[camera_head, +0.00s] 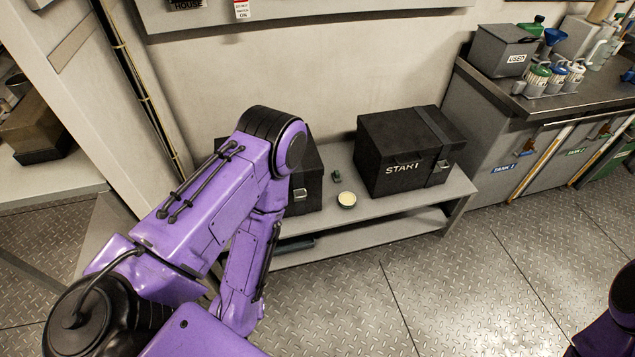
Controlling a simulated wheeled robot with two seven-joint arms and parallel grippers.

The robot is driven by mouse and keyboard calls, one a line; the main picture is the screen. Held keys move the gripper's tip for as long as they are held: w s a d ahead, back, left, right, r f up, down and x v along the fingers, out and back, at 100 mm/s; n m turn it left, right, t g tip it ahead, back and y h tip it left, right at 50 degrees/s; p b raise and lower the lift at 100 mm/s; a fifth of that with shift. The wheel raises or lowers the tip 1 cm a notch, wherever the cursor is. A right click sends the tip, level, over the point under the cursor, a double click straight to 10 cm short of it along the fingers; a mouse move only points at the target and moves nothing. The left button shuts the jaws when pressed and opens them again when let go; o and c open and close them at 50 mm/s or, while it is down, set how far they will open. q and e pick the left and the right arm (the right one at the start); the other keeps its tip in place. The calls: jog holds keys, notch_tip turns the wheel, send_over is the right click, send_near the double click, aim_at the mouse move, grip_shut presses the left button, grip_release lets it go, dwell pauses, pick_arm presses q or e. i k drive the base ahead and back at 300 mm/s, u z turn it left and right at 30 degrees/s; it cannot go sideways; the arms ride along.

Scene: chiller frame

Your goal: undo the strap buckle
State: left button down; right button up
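A black box marked START (395,155) sits on the grey bench. A dark strap (436,135) runs over its right part and down its front, with a small metal buckle (442,164) on the front face. The buckle looks closed, but it is too small to be sure. A second black box (308,178) stands to its left, mostly hidden behind my purple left arm, with a similar metal buckle (300,194) on its front. My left arm crosses the left half of the picture, but its gripper is not visible. My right gripper is not visible either.
The grey bench (410,215) has a lower shelf. A counter (560,100) with bottles and a USED bin (503,50) stands right. The plate floor (450,290) in front is clear.

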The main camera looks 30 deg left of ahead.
aim_at(300, 194)
jog(key=u, duration=0.15)
jog(key=i, duration=0.45)
jog(key=u, duration=0.75)
jog(key=i, duration=0.7)
jog(key=u, duration=0.05)
